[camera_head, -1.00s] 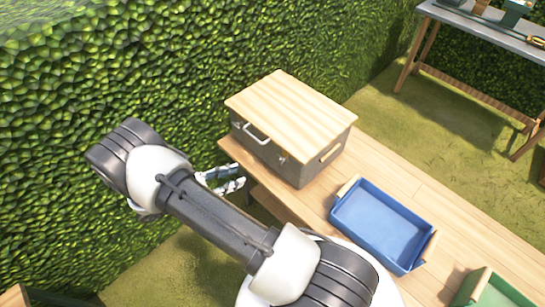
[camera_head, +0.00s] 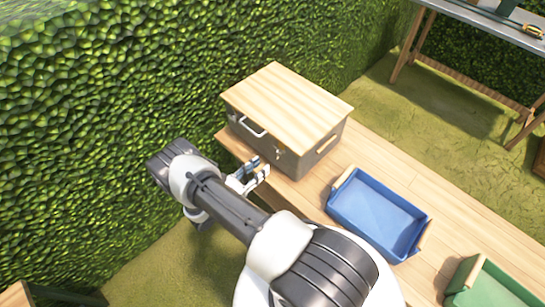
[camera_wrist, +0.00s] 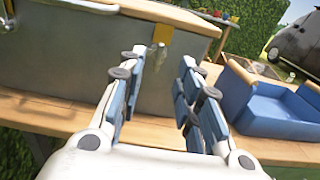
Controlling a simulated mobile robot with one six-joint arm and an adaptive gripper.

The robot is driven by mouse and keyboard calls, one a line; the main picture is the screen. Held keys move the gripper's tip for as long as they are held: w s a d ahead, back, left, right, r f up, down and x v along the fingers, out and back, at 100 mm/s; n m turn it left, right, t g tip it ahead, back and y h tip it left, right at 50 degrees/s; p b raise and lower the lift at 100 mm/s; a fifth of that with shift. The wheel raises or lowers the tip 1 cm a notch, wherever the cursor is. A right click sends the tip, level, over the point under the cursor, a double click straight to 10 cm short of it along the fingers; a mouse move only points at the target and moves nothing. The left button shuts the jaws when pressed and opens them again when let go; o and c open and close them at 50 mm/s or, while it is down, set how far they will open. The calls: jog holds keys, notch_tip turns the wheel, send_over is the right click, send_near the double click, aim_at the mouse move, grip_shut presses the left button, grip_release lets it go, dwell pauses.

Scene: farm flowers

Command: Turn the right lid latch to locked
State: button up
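A grey box (camera_head: 262,145) with a pale wooden lid (camera_head: 287,105) stands on the wooden bench. In the wrist view, the right lid latch (camera_wrist: 158,56) is a small metal piece hanging below a yellow plate (camera_wrist: 162,36) on the box front, under the lid edge. My gripper (camera_head: 259,169) is in front of the box's right front part. In the wrist view my gripper (camera_wrist: 163,60) is open and empty, with one finger to each side of the latch. I cannot tell whether they touch it. The left latch is not clear.
A white handle (camera_head: 251,127) sticks out from the box front. A blue tray (camera_head: 378,215) stands to the right on the bench (camera_head: 400,180), and a green tray (camera_head: 490,285) farther right. A hedge (camera_head: 130,80) rises behind and to the left.

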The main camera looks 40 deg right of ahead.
aim_at(276, 154)
jog(key=d, duration=0.7)
jog(key=shift+w+d+b, duration=0.25)
jog(key=shift+w+b, duration=0.05)
jog(key=shift+b, duration=0.05)
jog(key=shift+c, duration=0.2)
grip_shut()
